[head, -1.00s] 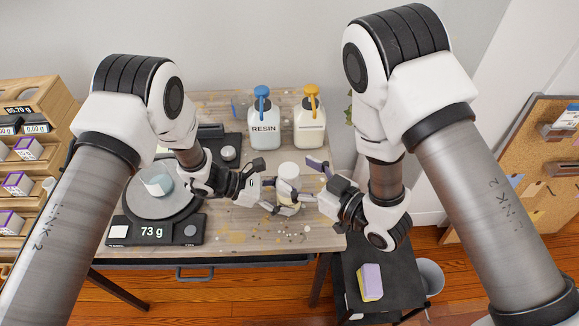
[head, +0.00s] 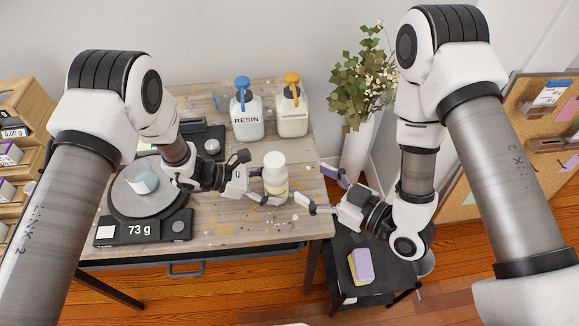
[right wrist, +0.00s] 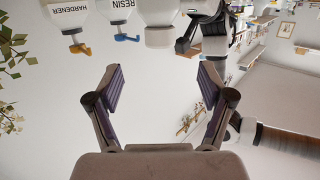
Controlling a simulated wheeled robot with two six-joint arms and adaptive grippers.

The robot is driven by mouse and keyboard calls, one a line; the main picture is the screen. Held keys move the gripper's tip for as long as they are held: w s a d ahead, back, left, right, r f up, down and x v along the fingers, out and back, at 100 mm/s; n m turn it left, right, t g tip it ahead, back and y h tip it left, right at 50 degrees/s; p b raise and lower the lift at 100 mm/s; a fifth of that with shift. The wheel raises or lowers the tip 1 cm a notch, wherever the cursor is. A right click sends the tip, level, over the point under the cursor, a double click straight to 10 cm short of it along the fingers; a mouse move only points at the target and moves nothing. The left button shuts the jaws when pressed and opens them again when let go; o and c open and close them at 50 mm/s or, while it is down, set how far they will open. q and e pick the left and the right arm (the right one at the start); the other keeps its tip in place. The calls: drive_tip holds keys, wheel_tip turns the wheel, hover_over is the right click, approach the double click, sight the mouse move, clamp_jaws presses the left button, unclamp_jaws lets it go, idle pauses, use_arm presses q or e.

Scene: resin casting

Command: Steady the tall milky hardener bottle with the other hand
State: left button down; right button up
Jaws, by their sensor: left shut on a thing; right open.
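The tall milky bottle with a white cap (head: 274,172) stands upright near the table's front right. My left gripper (head: 268,197) is shut on it low down from the left. My right gripper (head: 314,190) is open, to the right of the bottle and apart from it, with its fingers pointing toward it. In the right wrist view, which looks upside down, the bottle (right wrist: 158,32) is at the top centre, beyond the open, empty fingers of my right gripper (right wrist: 160,88). Part of the bottle's lower side is hidden by the left gripper's finger.
A RESIN bottle with a blue pump (head: 247,118) and a HARDENER bottle with an orange pump (head: 292,117) stand behind. A scale (head: 180,226) reading 73 g holds a cup (head: 142,182) at left. A plant (head: 360,75) stands back right. A sponge (head: 362,266) lies on a dark stand.

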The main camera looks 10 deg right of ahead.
sight(271, 159)
use_arm(q)
drive_tip(key=shift+a, duration=0.15)
use_arm(e)
drive_tip(key=x, duration=1.1)
drive_tip(key=shift+a+r, duration=0.1)
drive_tip(key=shift+a, duration=0.15)
drive_tip(key=c, duration=1.4)
drive_tip(key=shift+r, duration=0.1)
drive_tip(key=shift+r, duration=0.5)
drive_tip(key=o, duration=1.4)
drive_tip(key=shift+c, duration=0.2)
